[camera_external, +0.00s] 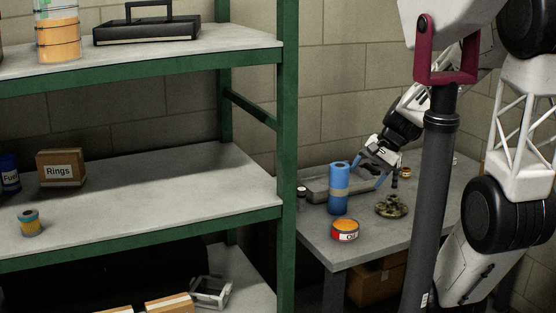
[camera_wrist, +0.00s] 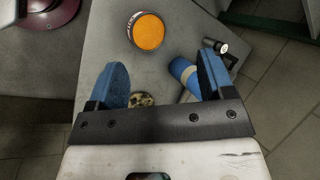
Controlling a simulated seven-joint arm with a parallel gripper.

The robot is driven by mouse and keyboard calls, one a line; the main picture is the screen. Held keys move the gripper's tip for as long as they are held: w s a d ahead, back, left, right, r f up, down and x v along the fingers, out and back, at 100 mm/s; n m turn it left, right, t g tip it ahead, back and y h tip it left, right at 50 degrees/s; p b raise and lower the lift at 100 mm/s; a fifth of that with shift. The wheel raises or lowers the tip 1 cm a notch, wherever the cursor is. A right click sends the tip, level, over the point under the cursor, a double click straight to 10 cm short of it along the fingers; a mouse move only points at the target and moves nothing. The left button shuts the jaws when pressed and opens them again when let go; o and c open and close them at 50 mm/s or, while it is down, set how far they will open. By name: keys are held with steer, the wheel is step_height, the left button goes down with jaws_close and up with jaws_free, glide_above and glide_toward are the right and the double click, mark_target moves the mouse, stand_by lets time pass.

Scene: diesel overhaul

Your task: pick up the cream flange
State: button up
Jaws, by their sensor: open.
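A round, mottled cream and dark brown part (camera_external: 391,206), which looks like the cream flange, lies on the grey workbench (camera_external: 340,250). In the wrist view the mottled part (camera_wrist: 142,99) shows between my fingers, near the left one and partly hidden by the gripper body. My gripper (camera_external: 370,173) is open and empty above the bench, with blue fingers apart. It is behind and a little left of the mottled part in the outside view, not touching it. The open fingers also frame the wrist view (camera_wrist: 162,65).
A blue cylinder (camera_external: 339,190) stands close to the gripper, beside the right finger in the wrist view. An orange-topped can (camera_external: 345,230) stands near the front edge. A grey tray (camera_external: 316,186) lies behind the cylinder. A green shelf (camera_external: 287,150) is at left.

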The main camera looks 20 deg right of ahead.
steer(key=w+d+f+m+t+y, duration=0.2)
steer(key=w+d+f+m+t, duration=0.15)
steer(key=w+d+m, duration=0.35)
steer(key=m+t+h, duration=0.1)
steer(key=m+t, duration=0.3)
steer(key=m, duration=0.5)
glide_above(398, 199)
steer(key=a, duration=0.2)
steer(key=f, duration=0.5)
steer(key=shift+w, duration=0.35)
steer(key=s+d+f+m+h, duration=0.1)
steer(key=s+d+f+m+t, duration=0.1)
steer(key=d+f+m, duration=0.1)
steer(key=shift+s+d+f+t+h, duration=0.1)
steer(key=shift+s+f+t+h, duration=0.2)
steer(key=shift+s+h, duration=0.1)
steer(key=s+f+m, duration=0.1)
steer(key=m, duration=0.1)
steer(key=shift+s+f+m+t+h, duration=0.35)
steer(key=shift+m+h, duration=0.05)
steer(key=shift+s+f+m+t+h, duration=0.45)
steer(key=shift+s+m, duration=0.2)
steer(key=shift+m, duration=0.25)
steer(key=shift+w+f+g, duration=0.1)
steer(key=shift+g, duration=0.15)
steer(key=shift+x, duration=1.25)
